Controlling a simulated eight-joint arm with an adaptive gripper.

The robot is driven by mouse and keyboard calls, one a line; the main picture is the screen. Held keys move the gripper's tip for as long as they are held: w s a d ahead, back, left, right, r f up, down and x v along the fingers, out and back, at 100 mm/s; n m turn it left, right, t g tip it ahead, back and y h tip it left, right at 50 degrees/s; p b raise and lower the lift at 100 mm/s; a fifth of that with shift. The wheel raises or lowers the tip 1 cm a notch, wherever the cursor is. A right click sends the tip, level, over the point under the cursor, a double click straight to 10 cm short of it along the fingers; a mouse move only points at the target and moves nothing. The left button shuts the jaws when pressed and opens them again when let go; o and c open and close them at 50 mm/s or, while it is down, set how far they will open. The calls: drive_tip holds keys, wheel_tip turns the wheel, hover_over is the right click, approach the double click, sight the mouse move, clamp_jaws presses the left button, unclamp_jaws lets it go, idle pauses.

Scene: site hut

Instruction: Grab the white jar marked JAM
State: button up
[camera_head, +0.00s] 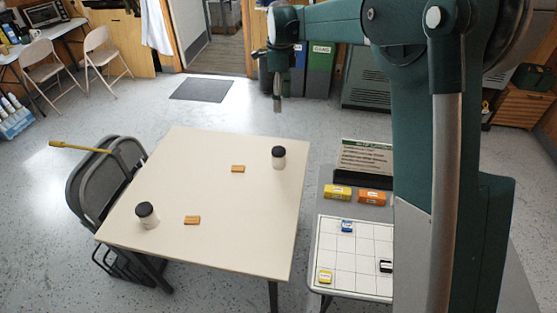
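Two white jars with black lids stand upright on the cream table. One jar (147,220) is near the table's left front, and the other jar (279,162) is near its right back edge. No JAM marking can be read on either jar, so I cannot tell which one bears it. A small tan-orange plate or block (192,220) lies just right of the left jar, and another (238,169) lies left of the right jar; any writing on them is too small to read. My gripper (278,106) hangs pointing down, apart from both jars, higher up in the picture than the right jar. Its fingers show nearly edge-on.
The cream table (220,200) is mostly bare. Folding chairs (105,180) stand against the table's left side. Bins (318,70) stand at the back.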

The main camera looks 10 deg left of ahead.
sight(279, 151)
drive_tip(key=f, duration=2.6)
drive_tip(key=shift+w+a, duration=0.15)
drive_tip(key=shift+a, duration=0.15)
drive_tip(key=shift+f, duration=1.3)
drive_tip(key=shift+w+f+b, duration=0.2)
drive_tip(key=shift+f+b, duration=0.35)
drive_tip(key=shift+f, duration=2.05)
